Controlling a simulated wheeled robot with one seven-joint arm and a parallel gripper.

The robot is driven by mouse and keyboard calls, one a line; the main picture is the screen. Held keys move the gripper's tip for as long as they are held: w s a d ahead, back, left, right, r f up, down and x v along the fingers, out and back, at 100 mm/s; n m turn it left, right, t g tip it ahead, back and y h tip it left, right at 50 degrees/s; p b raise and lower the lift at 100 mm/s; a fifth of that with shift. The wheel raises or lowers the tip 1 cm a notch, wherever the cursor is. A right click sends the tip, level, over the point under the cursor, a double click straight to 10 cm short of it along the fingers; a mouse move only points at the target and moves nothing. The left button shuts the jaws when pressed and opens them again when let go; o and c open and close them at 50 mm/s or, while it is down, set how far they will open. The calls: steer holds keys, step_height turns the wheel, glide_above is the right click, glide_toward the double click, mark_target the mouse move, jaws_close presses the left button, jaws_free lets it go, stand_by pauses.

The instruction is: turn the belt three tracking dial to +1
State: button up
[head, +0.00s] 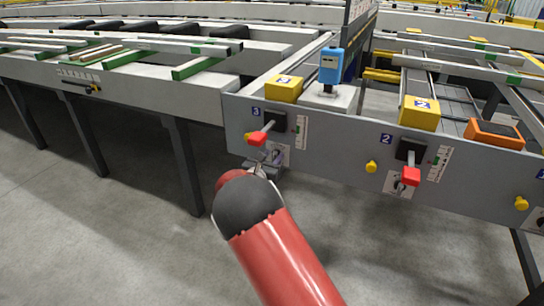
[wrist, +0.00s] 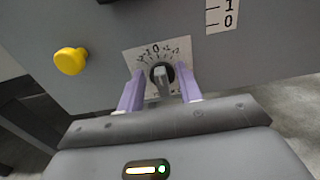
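The belt three tracking dial is a dark round knob with a grey grip bar (wrist: 163,76), on a white scale plate (wrist: 135,57) marked with ticks and a 0 near the top. I cannot read exactly where it points. My gripper (wrist: 160,71) is open, its two purple fingers on either side of the knob with visible gaps. In the head view my gripper (head: 264,168) is at the panel below the number 3 label, partly hiding the dial's scale plate (head: 282,154).
A red-handled lever (head: 260,136) sits just above the dial, and a yellow button (wrist: 70,60) is left of it. Belt two has its own red lever (head: 411,176), dial plate (head: 396,185) and yellow button (head: 371,167) to the right. The floor in front is clear.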

steer(key=shift+w+d, duration=0.1)
steer(key=shift+w, duration=0.05)
jaws_close()
steer(key=shift+f+b, duration=0.2)
steer(key=shift+b, duration=0.5)
steer(key=m+b, duration=0.2)
steer(key=b, duration=0.1)
steer(key=shift+d+f, duration=0.1)
steer(key=shift+f, duration=0.1)
steer(key=shift+d+r+m+b, duration=0.1)
steer(key=shift+m+b, duration=0.5)
steer(key=shift+b, duration=0.65)
steer(key=shift+r+m+b, duration=0.25)
steer(key=shift+m+b, duration=0.15)
jaws_free()
